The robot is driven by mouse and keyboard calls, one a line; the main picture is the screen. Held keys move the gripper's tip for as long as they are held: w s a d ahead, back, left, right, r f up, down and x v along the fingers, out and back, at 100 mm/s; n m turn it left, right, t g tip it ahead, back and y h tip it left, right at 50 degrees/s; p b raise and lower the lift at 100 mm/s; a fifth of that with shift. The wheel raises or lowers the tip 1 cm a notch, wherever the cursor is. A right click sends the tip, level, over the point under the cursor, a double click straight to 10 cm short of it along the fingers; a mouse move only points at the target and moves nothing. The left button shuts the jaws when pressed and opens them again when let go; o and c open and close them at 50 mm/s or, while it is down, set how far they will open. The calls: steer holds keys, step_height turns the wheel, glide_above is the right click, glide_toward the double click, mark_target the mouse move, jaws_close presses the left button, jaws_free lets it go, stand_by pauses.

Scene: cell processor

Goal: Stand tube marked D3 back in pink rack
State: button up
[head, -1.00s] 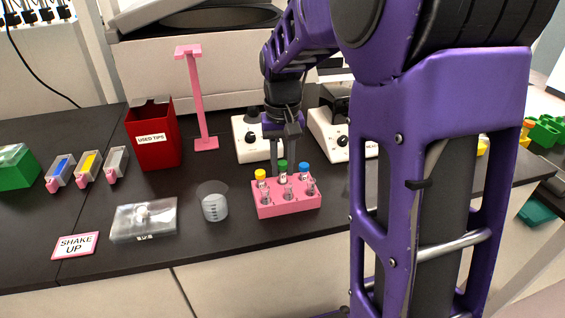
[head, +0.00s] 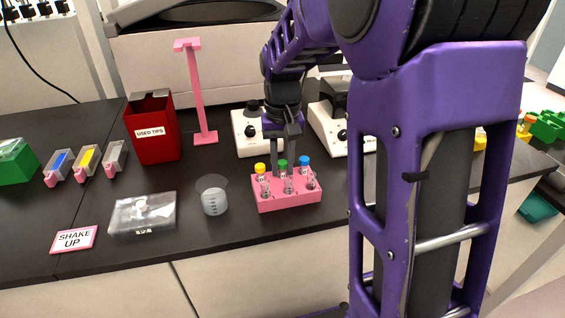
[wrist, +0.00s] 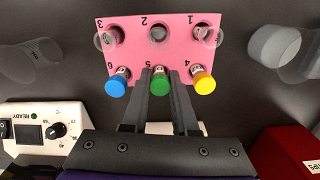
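The pink rack (head: 290,204) stands on the dark bench, and its numbered top (wrist: 133,44) fills the upper middle of the wrist view. A green-capped tube (head: 283,164) is upright in the back row's middle place, marked 5. Its green cap (wrist: 160,83) shows between my fingers. My gripper (head: 284,168) points down from behind the rack, its fingers close against both sides of this tube; in the wrist view my gripper (wrist: 160,92) looks shut on it. A yellow-capped tube (head: 260,170) and a blue-capped tube (head: 304,162) stand on either side. I cannot read D3 on any label.
Clear vessels stand in the rack's front row. A beaker (head: 212,199) and a clear box (head: 143,214) are to the left. A red used-tips bin (head: 152,138) and a pink stand (head: 195,90) are farther back. White devices with knobs (head: 250,132) stand behind the rack.

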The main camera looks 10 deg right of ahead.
steer(key=o, duration=0.5)
steer(key=shift+r, duration=0.1)
step_height(320, 180, up, 17)
steer(key=p, duration=0.3)
steer(key=shift+r, duration=0.1)
